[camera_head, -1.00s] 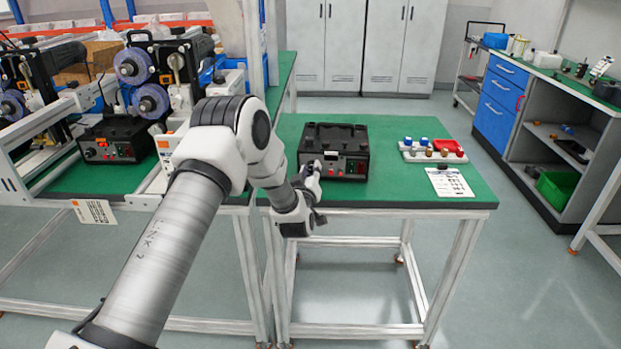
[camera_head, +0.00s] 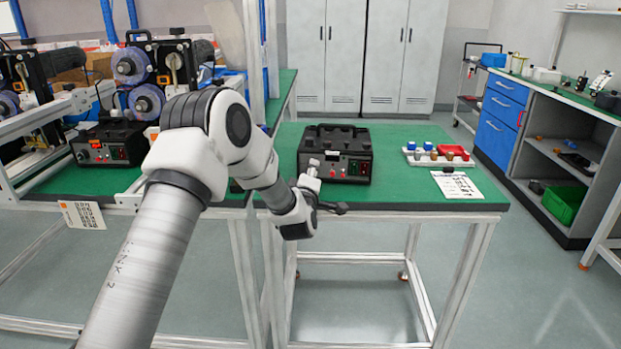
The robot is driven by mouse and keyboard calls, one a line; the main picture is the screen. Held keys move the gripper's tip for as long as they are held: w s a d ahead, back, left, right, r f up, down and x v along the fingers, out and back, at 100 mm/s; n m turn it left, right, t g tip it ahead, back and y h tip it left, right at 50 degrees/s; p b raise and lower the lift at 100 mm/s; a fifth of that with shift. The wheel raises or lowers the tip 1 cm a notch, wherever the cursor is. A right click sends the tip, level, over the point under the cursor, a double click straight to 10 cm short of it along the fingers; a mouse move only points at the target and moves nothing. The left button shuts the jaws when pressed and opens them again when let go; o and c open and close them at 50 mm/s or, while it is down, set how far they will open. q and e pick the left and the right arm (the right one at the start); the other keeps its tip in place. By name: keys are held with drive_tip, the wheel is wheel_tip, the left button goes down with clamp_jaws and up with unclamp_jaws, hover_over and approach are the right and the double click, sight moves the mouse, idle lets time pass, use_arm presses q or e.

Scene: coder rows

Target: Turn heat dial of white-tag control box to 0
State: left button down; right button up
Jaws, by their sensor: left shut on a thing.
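A black control box (camera_head: 352,150) stands on the green table, its front panel facing me, with a small white tag (camera_head: 331,154), red parts and a red switch. My left gripper (camera_head: 313,166) is at the left end of that panel, where its fingers are shut on the heat dial. The fingers and wrist cover the dial, so its pointer and scale cannot be read. A second black control box (camera_head: 115,150) with an orange tag stands on the left bench. My right gripper is not in view.
A white tray (camera_head: 412,158) with several coloured pieces and a printed sheet (camera_head: 457,184) lie right of the box. Spool machines (camera_head: 143,92) stand on the left bench. The green tabletop (camera_head: 400,192) in front of the box's right part is clear.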

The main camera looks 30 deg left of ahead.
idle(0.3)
use_arm(q)
drive_tip(key=c, duration=1.1)
unclamp_jaws()
drive_tip(key=shift+w, duration=0.1)
drive_tip(key=shift+c, duration=0.2)
drive_tip(key=v, duration=1.2)
